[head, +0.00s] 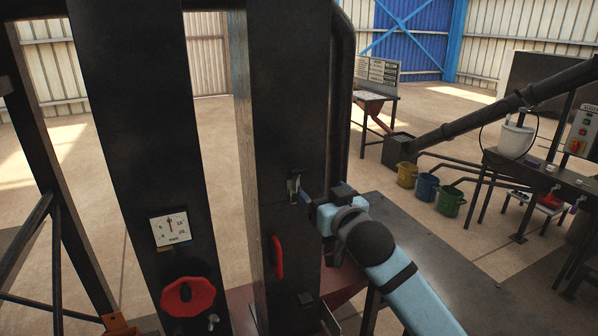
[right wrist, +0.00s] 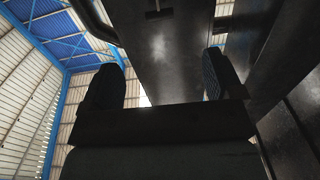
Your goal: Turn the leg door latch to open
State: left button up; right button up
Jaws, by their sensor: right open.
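A small metal latch (head: 294,187) sits on the face of the dark right-hand leg (head: 290,100) of the press in the head view. My right gripper (head: 308,196) is just right of the latch, its arm coming in from the lower right. In the right wrist view its two dark fingers (right wrist: 163,82) stand wide apart with nothing between them. The leg's dark face (right wrist: 172,65) rises beyond them, with a small fitting (right wrist: 158,13) near the top; I cannot tell whether this is the latch. Contact between fingers and latch cannot be made out. My left gripper is not in view.
A red handle (head: 277,257) sticks out on the same leg below the latch. The left leg (head: 145,110) carries a gauge (head: 171,228) and a red knob (head: 189,297). A dark table (head: 440,255) lies under my right arm. Buckets (head: 427,187) stand farther back.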

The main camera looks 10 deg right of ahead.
aim_at(300, 173)
jog(key=w, duration=0.3)
jog(key=w+a+p, duration=0.1)
jog(key=w, duration=0.3)
jog(key=w+a+p, duration=0.1)
jog(key=w, duration=0.3)
jog(key=shift+w+a, duration=0.1)
jog(key=shift+w, duration=0.05)
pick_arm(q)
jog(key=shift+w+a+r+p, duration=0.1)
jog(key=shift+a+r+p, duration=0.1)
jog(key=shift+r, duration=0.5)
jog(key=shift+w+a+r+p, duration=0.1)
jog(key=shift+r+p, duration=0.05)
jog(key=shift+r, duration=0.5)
pick_arm(e)
jog(key=shift+w+a+f, duration=0.1)
jog(key=shift+w+f, duration=0.05)
jog(key=shift+w, duration=0.55)
jog(key=shift+c, duration=0.5)
